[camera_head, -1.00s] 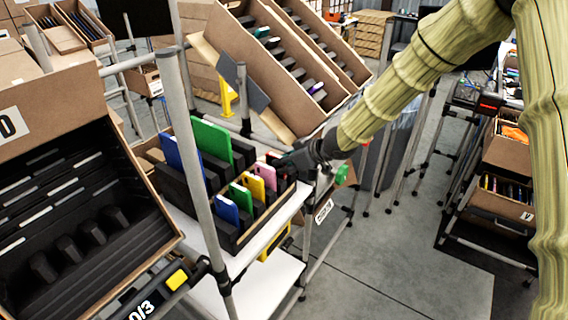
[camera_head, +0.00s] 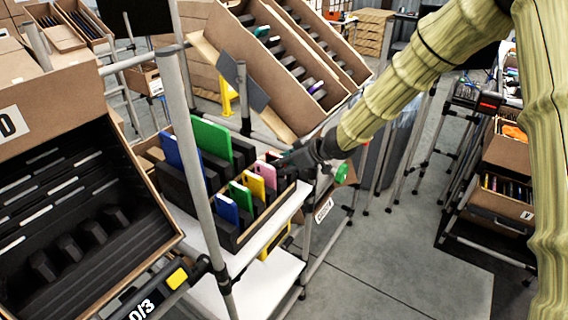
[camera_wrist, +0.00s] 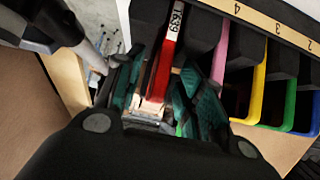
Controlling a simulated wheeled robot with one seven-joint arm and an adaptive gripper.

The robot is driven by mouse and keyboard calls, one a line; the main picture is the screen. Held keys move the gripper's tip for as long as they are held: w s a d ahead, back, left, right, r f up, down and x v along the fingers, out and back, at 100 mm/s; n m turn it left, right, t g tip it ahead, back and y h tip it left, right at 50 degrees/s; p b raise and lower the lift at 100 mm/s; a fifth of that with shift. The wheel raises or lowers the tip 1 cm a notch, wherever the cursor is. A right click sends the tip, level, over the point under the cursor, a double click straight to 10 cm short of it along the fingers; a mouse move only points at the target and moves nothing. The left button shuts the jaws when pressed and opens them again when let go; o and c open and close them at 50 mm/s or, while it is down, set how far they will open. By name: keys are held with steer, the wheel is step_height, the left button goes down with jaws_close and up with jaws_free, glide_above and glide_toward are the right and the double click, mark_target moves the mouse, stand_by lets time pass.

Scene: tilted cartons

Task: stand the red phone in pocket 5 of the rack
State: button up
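The red phone (camera_wrist: 164,66) stands on edge in the wrist view, with a white label reading 1639 at its far end. It sits in the rack (camera_wrist: 262,17) beside the pink phone, one slot past the number 4 on the strip; its own pocket number is out of view. My gripper (camera_wrist: 162,82) straddles the red phone, one teal finger on each side, with narrow gaps seeming to show between fingers and phone.
Pink (camera_head: 266,172), yellow (camera_head: 253,186), green (camera_head: 241,197) and blue (camera_head: 227,209) phones stand in the neighbouring pockets. Taller green (camera_head: 212,138) and blue (camera_head: 182,158) items stand behind. A tilted carton (camera_head: 285,60) is behind my gripper.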

steer(key=v, duration=1.2)
steer(key=shift+s+d, duration=0.1)
step_height(320, 180, up, 7)
steer(key=p, duration=0.8)
steer(key=shift+p, duration=0.35)
steer(key=shift+f, duration=0.2)
steer(key=s+d+f+m+g+h+b, duration=0.1)
steer(key=s+f+m, duration=0.1)
steer(key=s+f, duration=0.6)
steer(key=s+d+f+m+h+b, duration=0.1)
steer(key=s+f+m, duration=0.25)
steer(key=f, duration=0.85)
steer(key=s+d+f+m+g+b, duration=0.1)
steer(key=s+f+m, duration=0.1)
steer(key=s+f, duration=0.6)
steer(key=s+d+f+m+g+h+b, duration=0.1)
steer(key=s+d+f+m+g+h, duration=0.1)
steer(key=s+d+f, duration=0.3)
steer(key=s+d+f+m+g+h+b, duration=0.1)
steer(key=s+d+f+h, duration=0.3)
steer(key=s+f, duration=0.8)
steer(key=s, duration=0.8)
steer(key=shift+d+f+m+g, duration=0.3)
steer(key=shift+d+m+g, duration=0.05)
steer(key=shift+d+g, duration=0.05)
